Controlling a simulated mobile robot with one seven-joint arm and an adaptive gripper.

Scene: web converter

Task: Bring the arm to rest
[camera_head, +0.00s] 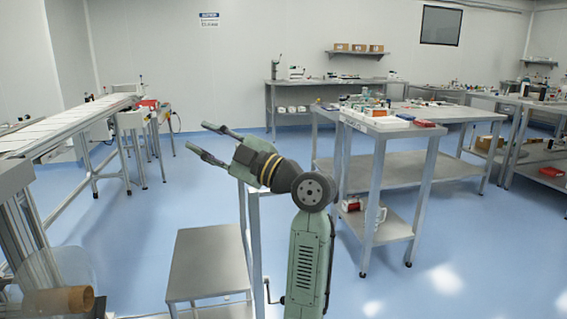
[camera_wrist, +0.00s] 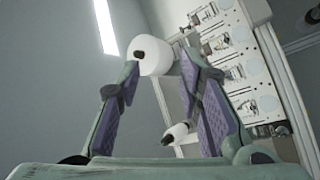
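My arm rises from the bottom of the head view, bends at an elbow joint and points to the upper left. My gripper (camera_head: 204,137) is at its end, raised in the air above the floor, left of the tables. Its two fingers are spread apart with nothing between them. In the wrist view my gripper (camera_wrist: 160,85) also shows its two fingers with purple pads standing apart. A white roll (camera_wrist: 150,56) and a smaller white roll (camera_wrist: 176,133) show between and behind the fingers, on a machine in the background, not gripped.
A low metal table (camera_head: 208,262) stands below my gripper. A steel workbench (camera_head: 400,178) with trays and small items stands to the right. A conveyor (camera_head: 70,125) runs along the left. A brown roll (camera_head: 58,301) is at the lower left. Blue floor (camera_head: 130,225) lies open between them.

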